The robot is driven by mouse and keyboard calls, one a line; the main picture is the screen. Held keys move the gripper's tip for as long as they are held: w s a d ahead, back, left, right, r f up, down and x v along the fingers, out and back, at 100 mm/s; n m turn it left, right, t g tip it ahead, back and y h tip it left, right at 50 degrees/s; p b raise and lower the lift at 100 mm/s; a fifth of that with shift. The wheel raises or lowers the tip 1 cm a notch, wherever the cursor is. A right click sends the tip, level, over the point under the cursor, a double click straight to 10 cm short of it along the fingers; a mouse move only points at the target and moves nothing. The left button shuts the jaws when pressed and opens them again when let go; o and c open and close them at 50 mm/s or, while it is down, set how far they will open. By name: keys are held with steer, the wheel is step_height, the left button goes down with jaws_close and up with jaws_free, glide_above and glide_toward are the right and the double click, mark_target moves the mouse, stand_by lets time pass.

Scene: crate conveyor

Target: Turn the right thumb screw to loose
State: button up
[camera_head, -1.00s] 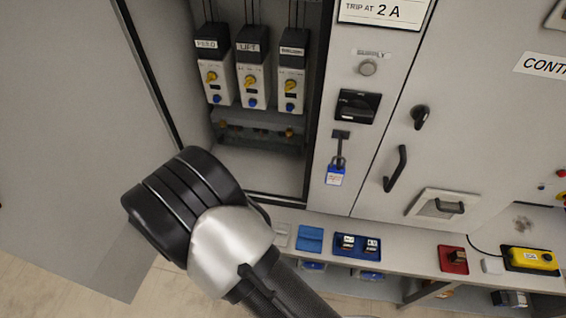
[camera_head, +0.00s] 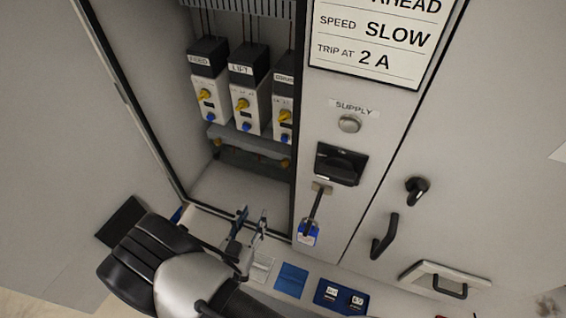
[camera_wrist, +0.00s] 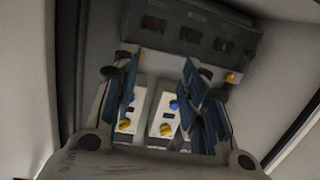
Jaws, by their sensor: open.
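In the head view a dark terminal bar (camera_head: 250,162) runs below the three modules inside the open cabinet. The right thumb screw (camera_head: 285,163), a small brass knob, sits at its right end. The left thumb screw (camera_head: 217,142) sits at the other end. My gripper (camera_head: 252,212) is open and empty, below and in front of the bar, touching neither screw. The wrist view appears upside down; two brass knobs show there, one at the left (camera_wrist: 122,54) and one at the right (camera_wrist: 231,77). The screws' turned position is too small to tell.
Modules with yellow and blue knobs (camera_head: 243,104) stand just above the bar. The open door (camera_head: 50,120) is at the left. The cabinet floor (camera_head: 235,188) is clear.

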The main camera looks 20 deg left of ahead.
step_height(320, 180, up, 2)
steer(key=d+r+m+t+h, duration=0.1)
steer(key=d+m, duration=0.1)
steer(key=b, duration=0.1)
glide_toward(284, 165)
steer(key=w, duration=0.8)
steer(key=shift+w+d+f, duration=0.15)
steer(key=shift+d, duration=0.1)
steer(key=shift+c, duration=0.5)
jaws_close()
